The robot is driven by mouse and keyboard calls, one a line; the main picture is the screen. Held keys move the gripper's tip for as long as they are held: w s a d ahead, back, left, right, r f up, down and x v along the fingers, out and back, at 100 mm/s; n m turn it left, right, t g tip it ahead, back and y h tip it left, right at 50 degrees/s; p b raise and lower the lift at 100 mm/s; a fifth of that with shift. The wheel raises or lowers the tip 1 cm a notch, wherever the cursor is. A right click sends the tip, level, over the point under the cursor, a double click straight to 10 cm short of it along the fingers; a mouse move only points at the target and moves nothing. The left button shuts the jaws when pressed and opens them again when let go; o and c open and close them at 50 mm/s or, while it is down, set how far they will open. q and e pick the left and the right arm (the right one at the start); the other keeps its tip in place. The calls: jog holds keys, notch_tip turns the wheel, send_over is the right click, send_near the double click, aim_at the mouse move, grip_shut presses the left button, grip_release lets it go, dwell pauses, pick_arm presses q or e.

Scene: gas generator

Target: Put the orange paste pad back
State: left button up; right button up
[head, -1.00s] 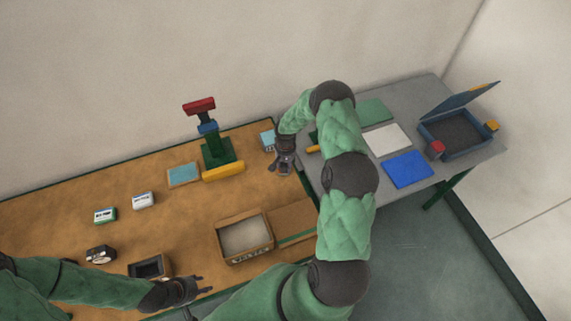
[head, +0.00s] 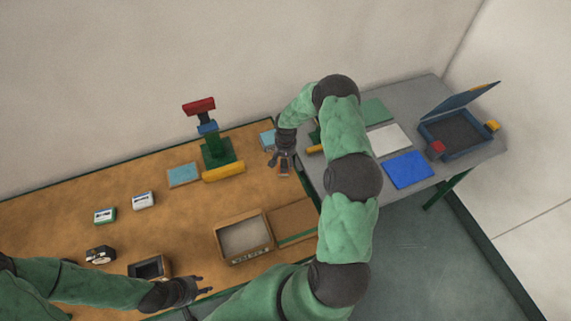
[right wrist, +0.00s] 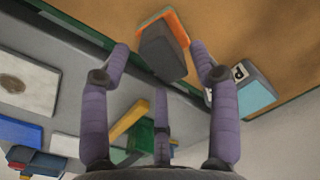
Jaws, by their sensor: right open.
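The orange paste pad (right wrist: 177,24) is a dark grey block with an orange edge, on the wooden bench top close to its edge in the right wrist view. In the head view a small part of the pad (head: 284,171) shows just below my right gripper (head: 279,163). My right gripper (right wrist: 160,65) is open, its purple-grey fingers spread to either side of the block; contact is not clear. My left gripper (head: 204,286) is open and empty at the bench's front, beside a dark open box (head: 150,268).
A light blue box (head: 267,139) stands near my right gripper. A green stand with a red top (head: 200,105) is to its left. A wooden tray (head: 243,236) lies in front. The grey table (head: 440,90) holds coloured sheets and an open blue case (head: 455,135).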

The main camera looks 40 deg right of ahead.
aim_at(286, 162)
notch_tip(286, 162, up, 9)
dwell(0.3)
